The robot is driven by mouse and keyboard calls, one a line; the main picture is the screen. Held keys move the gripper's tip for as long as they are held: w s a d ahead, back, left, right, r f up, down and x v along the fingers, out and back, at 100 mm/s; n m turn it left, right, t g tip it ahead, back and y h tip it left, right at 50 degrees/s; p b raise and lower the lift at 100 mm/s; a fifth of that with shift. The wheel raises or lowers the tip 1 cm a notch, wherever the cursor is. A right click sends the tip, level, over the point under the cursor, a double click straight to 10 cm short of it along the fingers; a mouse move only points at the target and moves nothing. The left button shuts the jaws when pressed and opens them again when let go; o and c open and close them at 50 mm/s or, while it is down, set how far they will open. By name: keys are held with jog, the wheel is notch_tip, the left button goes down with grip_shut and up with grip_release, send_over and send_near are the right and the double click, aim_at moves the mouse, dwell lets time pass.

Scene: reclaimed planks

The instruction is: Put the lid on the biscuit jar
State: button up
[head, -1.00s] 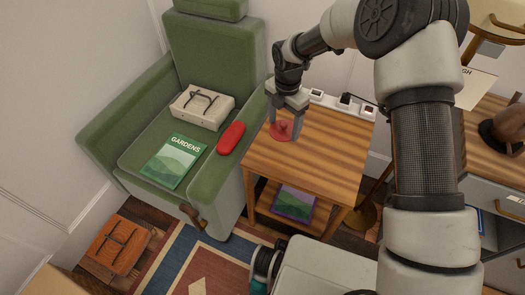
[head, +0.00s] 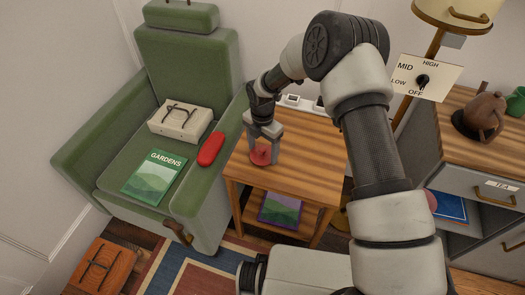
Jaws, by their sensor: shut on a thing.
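A red round lid (head: 261,157) with a small knob is at the left part of the wooden side table's top. My gripper (head: 262,148) points down from above with its fingers shut on the lid's knob. I cannot tell whether the lid rests on the table or hangs just above it. I cannot make out a biscuit jar with certainty. A brown rounded pot (head: 484,112) stands on the dresser at the right, and a green vessel (head: 516,102) is partly cut off at the right edge.
The side table (head: 310,150) is mostly bare, with a white socket strip (head: 293,100) behind. A green armchair (head: 115,145) holds a box (head: 180,122), a book (head: 153,178) and a red case (head: 211,149). A lamp with a dial sign (head: 425,78) stands by the dresser (head: 480,185).

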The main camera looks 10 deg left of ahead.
jog(key=shift+f, duration=0.1)
jog(key=shift+f, duration=0.15)
jog(key=o, duration=1.1)
jog(key=shift+c, duration=0.2)
